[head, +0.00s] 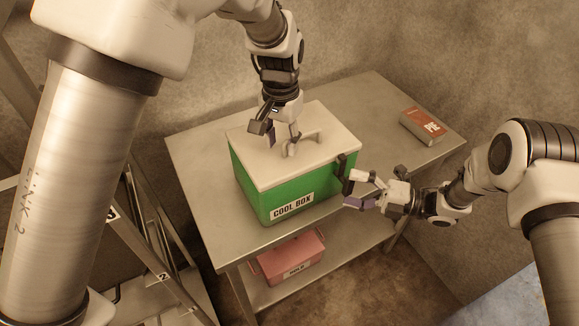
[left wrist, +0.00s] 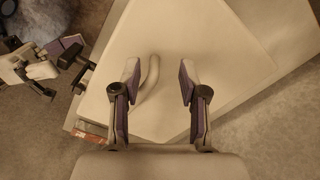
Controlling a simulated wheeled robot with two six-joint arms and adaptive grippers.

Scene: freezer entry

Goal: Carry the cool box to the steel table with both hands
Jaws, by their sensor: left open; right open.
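The cool box (head: 250,185) is green with a white lid (head: 258,150) and a "COOL BOX" label. It stands upright on the steel table (head: 195,150). My left gripper (head: 282,146) is open above the lid, close to the pale handle (head: 308,141). In the left wrist view, the handle (left wrist: 150,82) lies near the left finger of my left gripper (left wrist: 158,85), not centred between the fingers. My right gripper (head: 352,190) is open at the right side of the box, by a dark bracket-like part; I cannot tell whether it touches. It also shows in the left wrist view (left wrist: 68,62).
A red-and-grey box (head: 422,128) lies at the table's back right. A pink "HOLD" box (head: 290,260) sits on the lower shelf (head: 335,262). A step ladder (head: 135,235) with numbered steps stands left of the table. Walls run close behind the table.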

